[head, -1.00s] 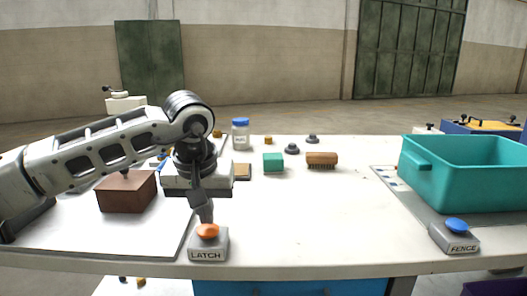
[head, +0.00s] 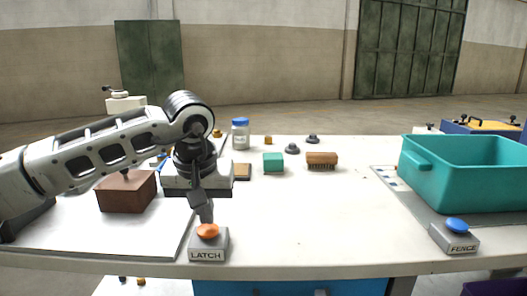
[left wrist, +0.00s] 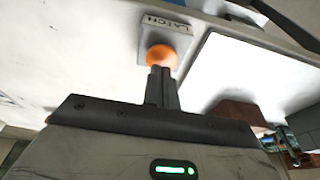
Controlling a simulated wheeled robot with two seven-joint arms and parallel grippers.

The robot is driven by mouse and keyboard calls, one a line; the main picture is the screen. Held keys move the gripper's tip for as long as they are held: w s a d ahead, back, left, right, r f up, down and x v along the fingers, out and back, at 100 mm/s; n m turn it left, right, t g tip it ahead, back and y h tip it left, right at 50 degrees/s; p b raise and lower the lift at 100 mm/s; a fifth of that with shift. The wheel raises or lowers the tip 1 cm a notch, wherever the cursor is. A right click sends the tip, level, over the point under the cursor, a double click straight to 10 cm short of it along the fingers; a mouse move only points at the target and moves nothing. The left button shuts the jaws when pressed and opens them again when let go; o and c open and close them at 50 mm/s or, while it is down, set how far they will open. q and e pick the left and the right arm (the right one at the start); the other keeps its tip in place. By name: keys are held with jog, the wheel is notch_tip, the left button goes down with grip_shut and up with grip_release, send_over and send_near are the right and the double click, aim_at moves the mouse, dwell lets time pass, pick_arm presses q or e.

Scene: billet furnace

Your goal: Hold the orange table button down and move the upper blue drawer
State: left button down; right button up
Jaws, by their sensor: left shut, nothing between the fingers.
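The orange button (head: 207,231) sits on a grey box marked LATCH (head: 208,247) at the front edge of the table. My left gripper (head: 206,219) points down with its fingers shut and empty, the tips at the top of the orange button. In the left wrist view the shut fingers (left wrist: 162,72) meet the orange dome (left wrist: 161,56); I cannot tell how far it is pressed. A blue drawer front (head: 290,287) shows under the tabletop, cut off by the bottom of the picture. My right gripper is out of view.
A blue button on a box marked FENCE (head: 455,238) stands at the front right, before a teal bin (head: 463,180). A brown block (head: 126,192) is under my left arm. A green block (head: 273,162), brush (head: 321,161) and jar (head: 240,134) stand farther back. The table's middle is clear.

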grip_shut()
